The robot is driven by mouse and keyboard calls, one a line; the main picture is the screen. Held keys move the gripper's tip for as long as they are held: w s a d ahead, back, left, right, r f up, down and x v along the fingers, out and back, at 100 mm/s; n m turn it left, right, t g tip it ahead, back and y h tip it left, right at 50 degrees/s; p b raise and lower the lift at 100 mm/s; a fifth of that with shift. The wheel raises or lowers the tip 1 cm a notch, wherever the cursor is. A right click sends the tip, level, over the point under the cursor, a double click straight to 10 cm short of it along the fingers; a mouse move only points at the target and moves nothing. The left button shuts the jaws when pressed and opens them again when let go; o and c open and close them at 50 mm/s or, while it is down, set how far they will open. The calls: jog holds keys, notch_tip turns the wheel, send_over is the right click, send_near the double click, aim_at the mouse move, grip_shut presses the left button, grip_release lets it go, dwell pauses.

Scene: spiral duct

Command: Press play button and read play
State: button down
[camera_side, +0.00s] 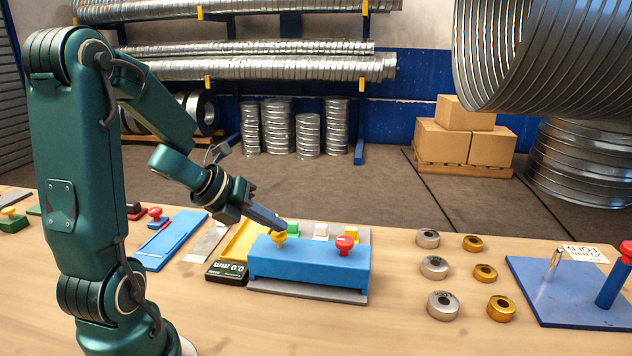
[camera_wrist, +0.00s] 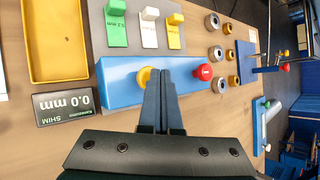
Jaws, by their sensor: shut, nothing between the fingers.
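A blue block (camera_side: 310,265) stands on a grey plate, with a yellow knob (camera_side: 278,241) at its left and a red knob (camera_side: 345,245) at its right. My gripper (camera_side: 284,228) is shut and empty, its fingertips at the yellow knob. In the wrist view the fingers (camera_wrist: 161,73) partly cover the yellow knob (camera_wrist: 143,77); I cannot tell whether they touch it. The red knob (camera_wrist: 205,72) is clear of them. A black display (camera_wrist: 66,104) reads "0.0 mm" and "SHIM", upside down in the wrist view; it also shows left of the block in the side view (camera_side: 227,271).
Green (camera_wrist: 116,12), white (camera_wrist: 148,28) and yellow (camera_wrist: 174,35) tabbed shims stand behind the block. A yellow tray (camera_wrist: 55,40) lies beside them. Silver (camera_side: 434,267) and brass (camera_side: 485,272) rings and a blue pegged board (camera_side: 540,300) are at right. Bare table lies in front.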

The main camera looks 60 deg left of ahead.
aim_at(273, 236)
jog(key=shift+f, duration=0.7)
dwell(0.5)
jog(key=shift+r, duration=1.25)
jog(key=shift+r, duration=2.5)
